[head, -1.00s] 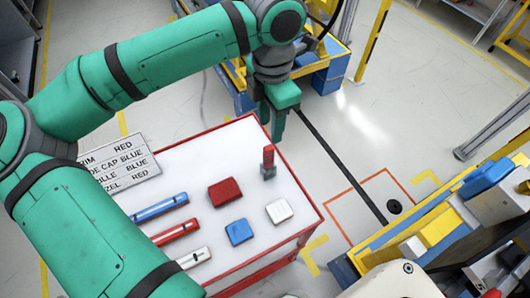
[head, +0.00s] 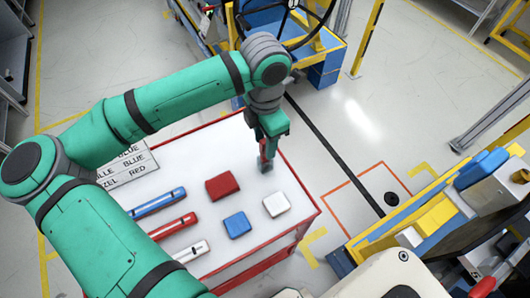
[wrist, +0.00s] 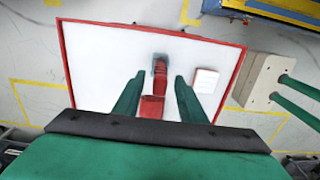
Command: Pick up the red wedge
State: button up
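The red wedge (wrist: 161,72) stands upright in a small grey holder (head: 266,168) on the white-topped table. In the head view, my gripper (head: 268,150) is at the wedge and hides most of it. In the wrist view, my gripper (wrist: 159,76) is open, with one green finger on each side of the wedge's line. White gaps show between the fingers and the red. I cannot tell exactly how far down the fingers reach.
Close by on the table (head: 208,150) are a red block (head: 222,187), a blue block (head: 237,225) and a white block (head: 276,205). Blue (head: 157,203), red (head: 172,227) and white (head: 190,251) bars lie left. A lettered sign (head: 128,166) lies behind them.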

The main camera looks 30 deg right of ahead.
jog(key=shift+c, duration=0.4)
grip_shut()
